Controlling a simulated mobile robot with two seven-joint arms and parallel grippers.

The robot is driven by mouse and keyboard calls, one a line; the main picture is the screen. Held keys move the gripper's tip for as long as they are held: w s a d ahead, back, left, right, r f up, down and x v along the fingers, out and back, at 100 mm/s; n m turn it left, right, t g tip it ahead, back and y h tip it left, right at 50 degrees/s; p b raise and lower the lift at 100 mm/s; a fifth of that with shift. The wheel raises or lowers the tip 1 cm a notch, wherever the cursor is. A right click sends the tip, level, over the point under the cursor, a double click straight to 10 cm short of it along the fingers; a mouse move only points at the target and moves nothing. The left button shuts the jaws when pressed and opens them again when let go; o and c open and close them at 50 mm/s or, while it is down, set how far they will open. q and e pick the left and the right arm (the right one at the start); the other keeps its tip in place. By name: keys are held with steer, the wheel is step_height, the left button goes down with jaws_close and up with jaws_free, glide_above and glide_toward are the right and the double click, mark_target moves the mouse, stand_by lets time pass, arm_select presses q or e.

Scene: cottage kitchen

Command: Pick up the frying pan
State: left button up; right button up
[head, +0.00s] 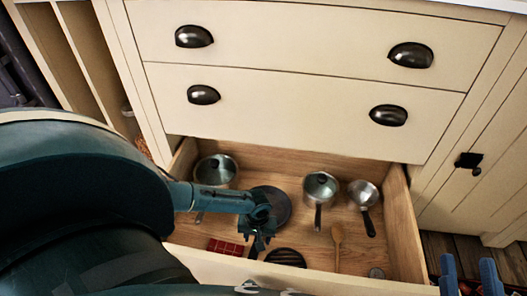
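The frying pan (281,206), dark and round, lies in the open bottom drawer, left of its middle. My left gripper (257,240) is over the near-left side of the pan and covers part of it. Most of the handle is hidden. Whether the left fingers touch the pan or are closed on it is unclear. My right gripper (470,272) is at the bottom right corner, outside the drawer, with its two blue fingers apart and nothing seen between them.
The open drawer (407,240) also holds a pot (228,167), a lidded saucepan (313,191), a small metal pan (360,187), a wooden spoon (337,240), a red item (225,247) and a dark slotted item (285,257). Closed drawers (300,105) stand above. A cabinet door is at right.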

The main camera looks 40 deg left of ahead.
arm_select(q)
steer(key=f, duration=0.1)
steer(key=f+b, duration=0.2)
steer(key=f, duration=0.1)
steer(key=shift+s+a, duration=0.15)
steer(key=shift+s, duration=0.1)
steer(key=shift+f, duration=0.2)
arm_select(e)
steer(key=r+n+y, duration=0.1)
steer(key=r, duration=0.1)
steer(key=w+r+n+t+y, duration=0.1)
steer(key=shift+d+r+n+t+y, duration=0.2)
steer(key=shift+r+n+t+y, duration=0.1)
steer(key=shift+r+n+y, duration=0.1)
arm_select(q)
steer(key=shift+c, duration=0.5)
jaws_close()
arm_select(e)
steer(key=shift+f, duration=0.1)
